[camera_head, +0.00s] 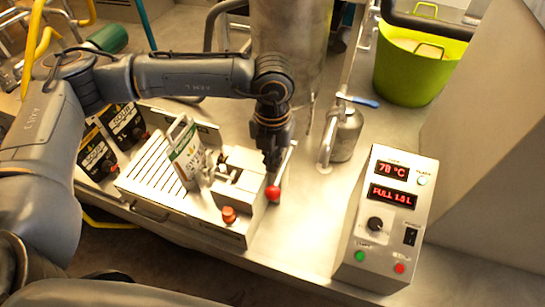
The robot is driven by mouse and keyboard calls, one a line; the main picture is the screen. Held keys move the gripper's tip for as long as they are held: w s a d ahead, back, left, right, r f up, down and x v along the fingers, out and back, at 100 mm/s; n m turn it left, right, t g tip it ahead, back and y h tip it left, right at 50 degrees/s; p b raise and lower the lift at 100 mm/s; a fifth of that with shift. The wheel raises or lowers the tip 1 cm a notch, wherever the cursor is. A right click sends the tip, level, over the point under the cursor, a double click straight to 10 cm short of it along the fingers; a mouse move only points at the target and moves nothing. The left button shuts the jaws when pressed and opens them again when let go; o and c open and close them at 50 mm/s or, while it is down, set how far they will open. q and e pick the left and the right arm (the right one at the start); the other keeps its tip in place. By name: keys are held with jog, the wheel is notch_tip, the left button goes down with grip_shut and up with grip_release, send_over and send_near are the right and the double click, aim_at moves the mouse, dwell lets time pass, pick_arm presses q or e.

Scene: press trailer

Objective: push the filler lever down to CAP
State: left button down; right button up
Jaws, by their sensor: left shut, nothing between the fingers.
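The filler (238,172) is a pale metal unit on the bench, left of centre. Its lever ends in a red ball (273,194), with a thin rod running up and right from the ball. A second, orange-red knob (229,214) sits at the filler's front. My left gripper (271,168) is shut and empty, pointing down just above the red ball and beside the rod. I cannot tell whether it touches the lever. I cannot read a CAP mark. A white and green pouch (186,152) stands upright at the filler's left side. My right gripper is not in view.
A slotted tray (150,181) lies left of the filler, with black-labelled boxes (97,155) beyond. A metal flask (346,135), steel tank (290,45) and green tub (412,72) are behind. Bench between filler and control box is clear.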

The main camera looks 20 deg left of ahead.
aim_at(273, 188)
pick_arm(q)
jog(key=shift+f+b, duration=0.5)
jog(key=shift+f, duration=1.25)
jog(key=shift+f+b, duration=0.6)
jog(key=shift+f, duration=1.5)
jog(key=shift+f+b, duration=0.7)
jog(key=shift+f, duration=1)
jog(key=shift+w+f+b, duration=0.2)
jog(key=shift+f+b, duration=0.55)
jog(key=shift+b, duration=0.05)
jog(key=shift+w+f+b, duration=0.15)
jog(key=shift+f+b, duration=0.55)
jog(key=shift+b, duration=0.1)
jog(key=shift+w+f+b, duration=0.2)
jog(key=shift+f+b, duration=0.55)
jog(key=shift+b, duration=0.05)
jog(key=shift+r, duration=0.2)
jog(key=shift+r+p, duration=0.2)
jog(key=shift+p, duration=0.1)
notch_tip(273, 188, up, 10)
jog(key=p, duration=0.4)
jog(key=shift+f, duration=0.15)
jog(key=shift+s+f, duration=0.1)
